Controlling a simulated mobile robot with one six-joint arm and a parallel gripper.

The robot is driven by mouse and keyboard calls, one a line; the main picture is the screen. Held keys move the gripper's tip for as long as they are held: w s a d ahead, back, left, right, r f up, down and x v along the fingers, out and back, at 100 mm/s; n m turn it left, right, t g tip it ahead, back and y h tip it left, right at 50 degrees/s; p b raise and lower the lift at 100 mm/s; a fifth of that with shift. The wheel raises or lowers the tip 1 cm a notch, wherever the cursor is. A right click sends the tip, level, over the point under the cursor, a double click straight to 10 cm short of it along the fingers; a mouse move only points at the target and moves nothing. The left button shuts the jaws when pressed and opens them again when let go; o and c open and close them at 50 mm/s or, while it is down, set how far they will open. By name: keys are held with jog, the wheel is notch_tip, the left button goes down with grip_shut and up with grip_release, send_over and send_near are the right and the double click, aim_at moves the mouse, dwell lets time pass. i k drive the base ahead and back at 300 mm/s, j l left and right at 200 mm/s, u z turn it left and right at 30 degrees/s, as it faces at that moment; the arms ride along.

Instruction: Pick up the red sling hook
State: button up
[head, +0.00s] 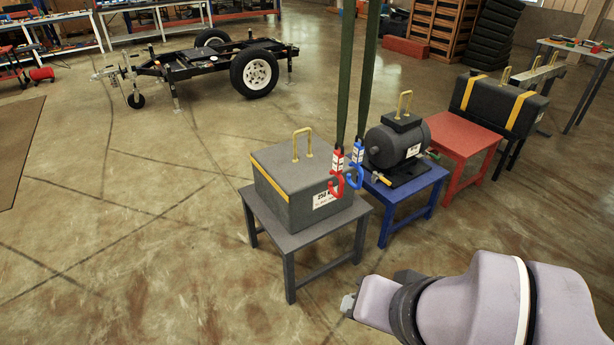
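The red sling hook (337,172) hangs upright at the end of a dark green strap, in front of the grey weight block. A blue sling hook (356,165) hangs close beside it on the right, on a second strap. My gripper (377,289) is at the lower right of the head view, nearer the camera and lower in the picture than the hooks. Its two fingers show apart, on either side of the wrist's far end, and hold nothing that I can see. The wrist hides part of the fingers.
The grey weight block (275,190) with a yellow handle stands on a grey table (262,213). A dark motor (397,145) stands on a blue table (408,193), with a red table (462,138) behind. A trailer (205,62) stands at the back.

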aim_at(339, 155)
jog(key=i+l+u, duration=0.4)
jog(key=i+l, duration=0.5)
jog(key=i, duration=0.05)
